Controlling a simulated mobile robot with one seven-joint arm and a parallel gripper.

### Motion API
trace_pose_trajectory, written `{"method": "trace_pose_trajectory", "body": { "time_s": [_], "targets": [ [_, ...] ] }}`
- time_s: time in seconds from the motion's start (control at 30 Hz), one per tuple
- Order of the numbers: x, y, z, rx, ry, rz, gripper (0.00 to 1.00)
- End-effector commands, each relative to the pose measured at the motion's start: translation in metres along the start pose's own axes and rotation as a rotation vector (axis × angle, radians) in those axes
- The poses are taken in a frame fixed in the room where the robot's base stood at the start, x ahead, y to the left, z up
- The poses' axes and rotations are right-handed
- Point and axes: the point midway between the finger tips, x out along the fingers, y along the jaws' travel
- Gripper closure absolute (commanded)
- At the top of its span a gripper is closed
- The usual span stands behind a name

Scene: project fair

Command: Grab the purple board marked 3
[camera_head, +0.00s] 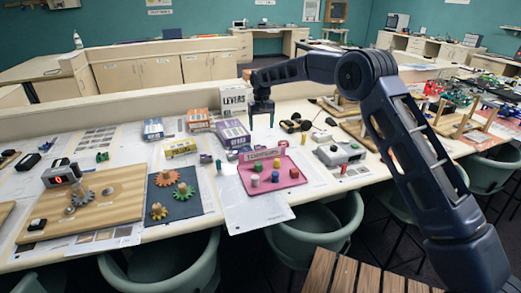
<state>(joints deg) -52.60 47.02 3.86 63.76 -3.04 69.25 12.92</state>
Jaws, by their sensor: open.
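A purple, flat, box-like piece (233,133) with a pale printed label lies on the long table, left of centre. It is the closest match to the purple board; a 3 on it is too small to read. My gripper (262,121) points down, open and empty, just right of the purple piece and apart from it. Nothing shows between its fingers.
Blue (153,129), orange (198,119) and yellow (180,148) boxes lie to the left. A white "LEVERS" box (233,103) stands behind. A pink board (290,177) with coloured cylinders and an upright sign is in front. Chairs (165,272) line the near edge.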

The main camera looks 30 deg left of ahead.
Motion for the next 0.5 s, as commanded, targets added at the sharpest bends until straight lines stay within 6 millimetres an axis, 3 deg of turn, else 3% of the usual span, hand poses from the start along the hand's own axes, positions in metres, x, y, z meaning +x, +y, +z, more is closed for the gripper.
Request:
{"method": "trace_pose_trajectory", "body": {
  "time_s": [0.17,0.5],
  "targets": [
    [0.011,-0.005,-0.002,-0.004,-0.002,0.000,0.24],
    [0.055,-0.004,-0.001,-0.004,-0.002,0.000,0.24]
  ]
}}
